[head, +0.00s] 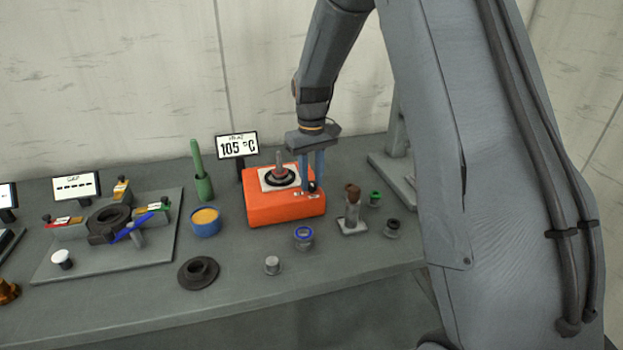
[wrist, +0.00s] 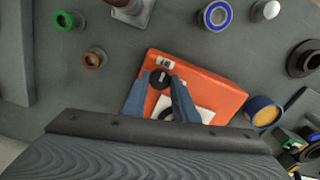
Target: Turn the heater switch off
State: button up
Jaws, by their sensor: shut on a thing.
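The orange heater (head: 272,210) stands on the table below a display that reads 105 °C (head: 237,145). The black heater switch knob (wrist: 159,79) sits near the edge of the heater's top, beside small pale labels (wrist: 166,63). My gripper (head: 314,184) reaches down over that corner. In the wrist view its two blue fingers (wrist: 158,88) are shut on the black knob, one on each side. The fingers partly hide the white plate and the ring.
A blue cup (head: 205,223) and a green tool (head: 201,170) stand left of the heater. A small stand with a brown top (head: 352,212), a blue-ringed part (head: 304,238) and a green-topped part (head: 375,198) are close by. The front table edge is mostly clear.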

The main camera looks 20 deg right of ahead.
aim_at(312, 184)
jog(key=shift+w+r, duration=0.1)
jog(key=o, duration=1.1)
jog(key=shift+c, duration=0.2)
jog(key=shift+r+b, duration=1.15)
jog(key=shift+r, duration=2.7)
jog(key=s+f+m, duration=0.1)
jog(key=s+f, duration=0.3)
jog(key=s, duration=0.8)
jog(key=s+f+m+t, duration=0.1)
jog(key=s+f, duration=0.3)
jog(key=s, duration=0.9)
jog(key=shift+s+a+f+m, duration=0.15)
jog(key=shift+s+a+m, duration=0.1)
jog(key=shift+m, duration=0.15)
